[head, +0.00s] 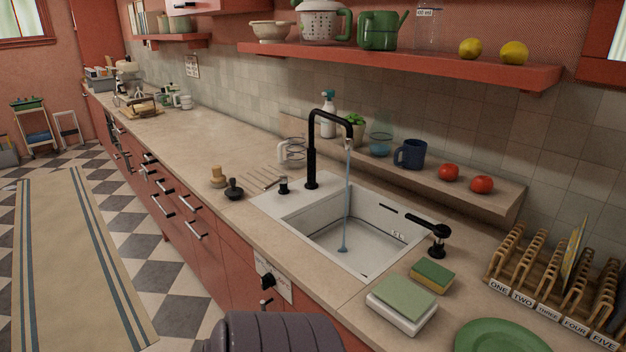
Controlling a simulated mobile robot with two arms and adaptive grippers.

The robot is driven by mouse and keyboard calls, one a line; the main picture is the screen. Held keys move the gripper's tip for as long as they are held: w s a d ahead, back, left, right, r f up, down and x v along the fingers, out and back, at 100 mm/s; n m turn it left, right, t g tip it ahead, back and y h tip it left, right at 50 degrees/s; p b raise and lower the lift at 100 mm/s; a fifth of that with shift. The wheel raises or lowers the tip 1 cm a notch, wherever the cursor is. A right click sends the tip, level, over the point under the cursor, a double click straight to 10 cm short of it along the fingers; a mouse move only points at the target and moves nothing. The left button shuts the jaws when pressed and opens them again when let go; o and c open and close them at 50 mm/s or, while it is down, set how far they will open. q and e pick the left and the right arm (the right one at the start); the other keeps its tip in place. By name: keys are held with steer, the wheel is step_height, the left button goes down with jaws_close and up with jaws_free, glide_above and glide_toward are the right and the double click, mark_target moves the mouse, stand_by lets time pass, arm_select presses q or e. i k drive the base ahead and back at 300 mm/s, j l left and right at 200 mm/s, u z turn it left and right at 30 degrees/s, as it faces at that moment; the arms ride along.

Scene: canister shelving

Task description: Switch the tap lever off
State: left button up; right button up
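A black tap (313,150) stands upright behind the white sink (300,215). A stream of water (347,190) runs from its spout into the basin. A black fitting with a long arm (428,226) stands at the right rim of the sink, its arm pointing left over the basin. A small black fitting (283,186) stands on the left rim. I cannot tell for sure which of these is the tap lever. Neither of my grippers is in view.
A green-topped sponge (431,276), a white box with a green top (403,301) and a green plate (500,337) lie right of the sink. A wooden rack (560,280) stands beyond.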

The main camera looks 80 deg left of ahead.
mark_target(283, 179)
steer(key=u, duration=2.75)
steer(key=i+j, duration=0.2)
steer(key=j, duration=0.2)
steer(key=i+j, duration=0.2)
steer(key=j, duration=0.2)
steer(key=i+j, duration=0.2)
steer(key=j, duration=0.2)
steer(key=i+j+z, duration=0.1)
steer(key=j, duration=0.3)
steer(key=i+j, duration=0.3)
steer(key=j, duration=0.15)
steer(key=i+j, duration=0.15)
steer(key=j, duration=0.25)
steer(key=i+j, duration=0.2)
steer(key=j, duration=0.25)
steer(key=i+j, duration=0.2)
steer(key=j, duration=0.2)
steer(key=z, duration=0.05)
